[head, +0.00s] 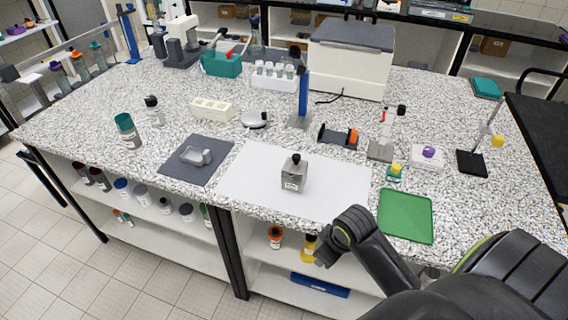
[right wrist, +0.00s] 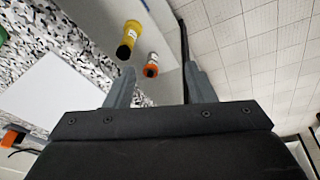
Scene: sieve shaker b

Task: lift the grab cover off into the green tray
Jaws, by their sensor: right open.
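A small grey metal block with a dark knob on top and a pale label, which looks like the grab cover (head: 293,175), stands upright on a white sheet (head: 245,185) near the front of the bench. The flat green tray (head: 405,215) lies to its right, empty, by the front edge. My right gripper (right wrist: 160,88) is open in the right wrist view, with nothing between its fingers. In the head view my right arm's end (head: 328,252) is in front of the bench edge, apart from cover and tray. My left gripper is not in view.
A dark mat (head: 175,165) with a grey dish lies left of the sheet. Behind stand an orange-and-black holder (head: 338,137), a blue column (head: 303,95) and a stand with a clamp (head: 475,160).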

